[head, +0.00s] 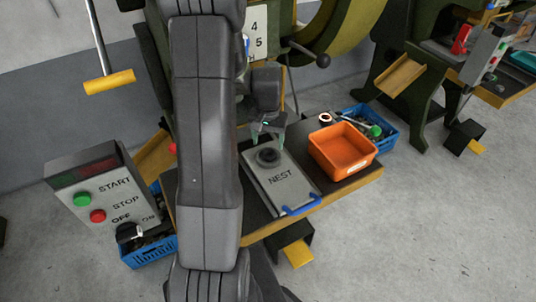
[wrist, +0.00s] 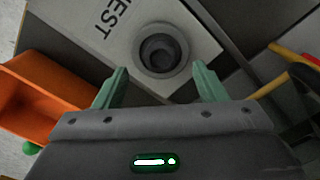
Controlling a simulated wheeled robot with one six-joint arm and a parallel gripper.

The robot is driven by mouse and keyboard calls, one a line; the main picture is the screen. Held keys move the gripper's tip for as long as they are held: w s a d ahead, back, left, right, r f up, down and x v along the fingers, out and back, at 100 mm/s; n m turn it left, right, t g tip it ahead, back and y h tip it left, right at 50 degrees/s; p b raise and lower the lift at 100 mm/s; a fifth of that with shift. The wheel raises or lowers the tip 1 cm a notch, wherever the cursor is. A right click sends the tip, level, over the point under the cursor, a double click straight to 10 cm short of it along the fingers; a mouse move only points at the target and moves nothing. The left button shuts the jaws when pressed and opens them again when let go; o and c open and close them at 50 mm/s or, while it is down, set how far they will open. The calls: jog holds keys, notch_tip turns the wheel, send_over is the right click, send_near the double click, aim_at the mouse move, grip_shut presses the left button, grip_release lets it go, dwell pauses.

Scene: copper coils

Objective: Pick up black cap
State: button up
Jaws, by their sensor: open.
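A light grey plate marked NEST (head: 284,183) lies on the dark bench top. Near its far end is a dark round piece (head: 268,157), a ring with a darker round centre. It also shows in the wrist view (wrist: 160,50). The dark centre may be the black cap or an empty recess; I cannot tell which. My gripper (head: 268,130) is above and just behind this round piece, pointing down. In the wrist view its two green fingers are spread apart (wrist: 160,72), with nothing between the tips. The round piece lies ahead of them, centred between them.
An orange bin (head: 341,150) stands right of the plate, close to my gripper. A blue handle (head: 301,207) is at the plate's near end. Blue crates with parts stand at the back right (head: 385,137) and lower left (head: 148,253). A START/STOP control box (head: 104,190) is left.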

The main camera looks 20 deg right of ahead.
aim_at(268, 152)
jog(key=shift+w+d+f+p, duration=0.1)
jog(key=shift+f+p, duration=0.05)
jog(key=shift+f, duration=1.15)
jog(key=shift+w+d+f+p, duration=0.1)
jog(key=shift+f+p, duration=0.05)
jog(key=shift+f, duration=1.15)
jog(key=c, duration=1.1)
